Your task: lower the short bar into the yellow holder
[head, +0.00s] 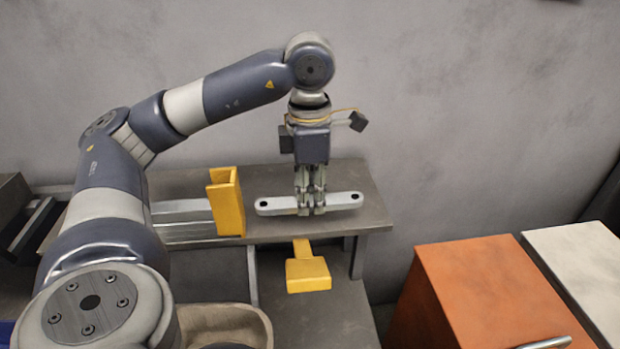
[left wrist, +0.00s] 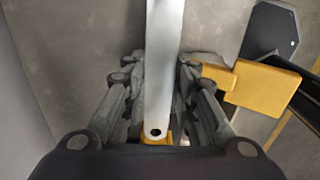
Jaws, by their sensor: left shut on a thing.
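The short bar (head: 340,201) is a flat silver-grey strip with rounded ends and a dark hole near each end. My left gripper (head: 311,208) points down and is shut on the bar's middle, holding it roughly level, left to right. In the left wrist view the bar (left wrist: 162,70) runs between the fingers. The yellow holder (head: 228,205), an upright channel open at the top, stands just left of the bar's left end, with a small gap in the picture. A bit of yellow (left wrist: 156,140) shows under the bar's near end. My right gripper is out of view.
The grey bench (head: 365,220) lies beneath the bar. A yellow T-shaped block (head: 307,274) sits lower, in front of the bench edge. Silver rails (head: 185,212) lie left of the holder. An orange cabinet (head: 480,290) stands at right, and a beige bin (head: 225,322) in front.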

